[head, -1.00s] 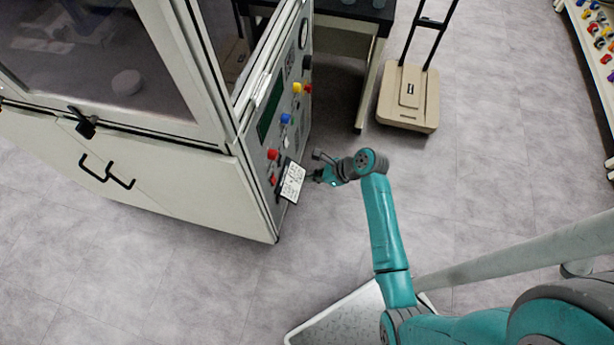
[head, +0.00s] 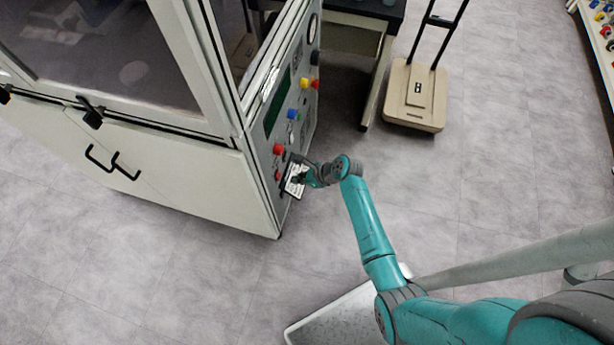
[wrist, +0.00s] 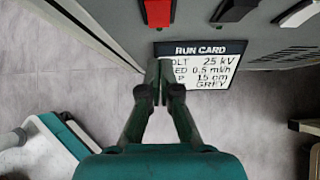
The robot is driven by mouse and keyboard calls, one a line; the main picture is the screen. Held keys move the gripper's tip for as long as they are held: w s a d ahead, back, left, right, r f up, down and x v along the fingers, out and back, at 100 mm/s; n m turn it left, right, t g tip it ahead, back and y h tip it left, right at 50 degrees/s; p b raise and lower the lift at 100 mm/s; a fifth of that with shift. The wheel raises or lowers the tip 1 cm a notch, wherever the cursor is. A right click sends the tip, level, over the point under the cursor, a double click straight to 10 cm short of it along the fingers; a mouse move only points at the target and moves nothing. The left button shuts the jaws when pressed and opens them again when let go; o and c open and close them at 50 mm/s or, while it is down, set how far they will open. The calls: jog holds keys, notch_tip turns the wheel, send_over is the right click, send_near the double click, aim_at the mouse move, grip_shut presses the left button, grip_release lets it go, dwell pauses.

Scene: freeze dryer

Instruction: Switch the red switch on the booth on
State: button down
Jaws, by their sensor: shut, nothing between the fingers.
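The booth (head: 185,180) stands at the left, with a control panel on its right-hand face. In the wrist view a red switch (wrist: 157,12) sits at the top edge, partly cut off. In the head view a small red control (head: 278,174) shows low on the panel, left of the white run card (head: 296,168). My gripper (wrist: 160,72) is shut and empty, its fingertips overlapping the left edge of the run card (wrist: 212,72) in the wrist view. They are below the red switch in that picture and apart from it. I cannot tell if they touch the panel.
A black switch (wrist: 236,10) sits right of the red one. Higher on the panel are a red button (head: 279,149), a blue knob (head: 292,114) and a yellow knob (head: 304,83).

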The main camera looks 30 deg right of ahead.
aim_at(279, 176)
jog(key=shift+w+a+f, duration=0.15)
jog(key=shift+w+a, duration=0.55)
jog(key=shift+a, duration=0.05)
jog(key=shift+w+a+f, duration=0.15)
jog(key=shift+w+a, duration=0.55)
jog(key=shift+w+a, duration=0.15)
jog(key=shift+r, duration=0.85)
